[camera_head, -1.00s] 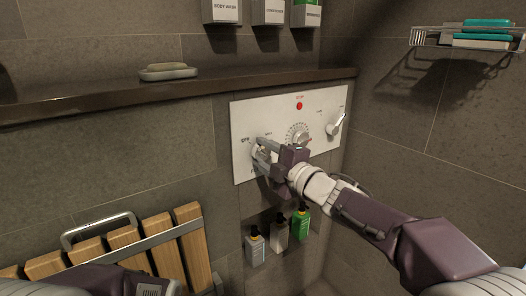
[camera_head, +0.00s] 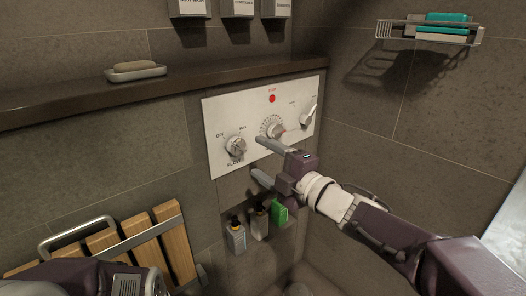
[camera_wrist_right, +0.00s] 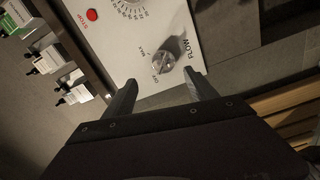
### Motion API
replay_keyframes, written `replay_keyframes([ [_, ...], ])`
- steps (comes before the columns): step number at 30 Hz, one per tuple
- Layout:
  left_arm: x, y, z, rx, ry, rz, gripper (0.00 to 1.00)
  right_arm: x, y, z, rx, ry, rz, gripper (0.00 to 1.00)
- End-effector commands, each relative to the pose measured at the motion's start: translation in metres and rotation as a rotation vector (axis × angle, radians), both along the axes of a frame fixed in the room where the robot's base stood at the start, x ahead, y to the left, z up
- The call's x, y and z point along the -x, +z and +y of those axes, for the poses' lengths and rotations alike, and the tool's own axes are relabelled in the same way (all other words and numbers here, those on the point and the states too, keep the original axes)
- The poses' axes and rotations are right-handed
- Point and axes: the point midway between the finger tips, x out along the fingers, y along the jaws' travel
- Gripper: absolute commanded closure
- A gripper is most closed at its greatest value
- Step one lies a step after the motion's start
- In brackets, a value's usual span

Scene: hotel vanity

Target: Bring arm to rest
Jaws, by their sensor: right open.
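My right gripper (camera_head: 258,160) is open and empty in front of the lower right part of the white control panel (camera_head: 218,110), apart from the flow knob. The flow knob (camera_head: 236,146) is at the panel's left, clear of the fingers. In the right wrist view the flow knob (camera_wrist_right: 162,62) shows beyond the open fingers (camera_wrist_right: 160,90). My left arm (camera_head: 85,280) shows only in part at the bottom left; its fingers are not visible.
A dial (camera_head: 273,128), a red stop button (camera_head: 272,98) and a lever knob (camera_head: 307,115) are on the panel. Several bottles (camera_head: 236,238) stand in a niche below. A slatted wooden seat (camera_head: 175,240) is at lower left. A ledge (camera_head: 100,100) runs above.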

Motion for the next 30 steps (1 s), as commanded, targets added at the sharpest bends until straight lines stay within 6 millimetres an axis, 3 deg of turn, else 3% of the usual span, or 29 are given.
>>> replay_keyframes([
  [8,0.000,0.000,0.000,0.000,0.000,0.000,0.64,0.001,0.000,-0.001,0.000,0.001,0.000,0.34],
  [11,0.000,0.020,0.000,0.000,0.000,0.001,0.64,-0.003,-0.001,0.004,-0.005,0.009,0.051,0.34],
  [14,0.000,0.031,0.000,0.000,0.000,0.000,0.64,-0.021,-0.056,-0.027,-0.127,-0.165,0.282,0.34],
  [17,0.000,0.039,0.000,0.000,0.000,0.000,0.64,-0.018,-0.134,-0.076,-0.280,-0.447,0.604,0.34],
  [18,0.000,0.040,0.000,0.000,0.000,0.000,0.64,-0.007,-0.164,-0.092,-0.336,-0.556,0.725,0.34],
  [21,0.000,0.043,0.000,0.000,0.000,0.000,0.64,0.034,-0.226,-0.121,-0.460,-0.800,0.988,0.34],
  [24,0.000,0.043,0.000,0.000,0.000,0.000,0.64,0.080,-0.269,-0.135,-0.560,-1.005,1.200,0.34],
  [27,0.000,0.042,0.000,0.000,0.000,0.000,0.64,0.129,-0.299,-0.137,-0.651,-1.195,1.384,0.34],
  [30,0.000,0.042,0.000,0.000,0.000,0.000,0.64,0.179,-0.315,-0.131,-0.741,-1.387,1.561,0.34],
])
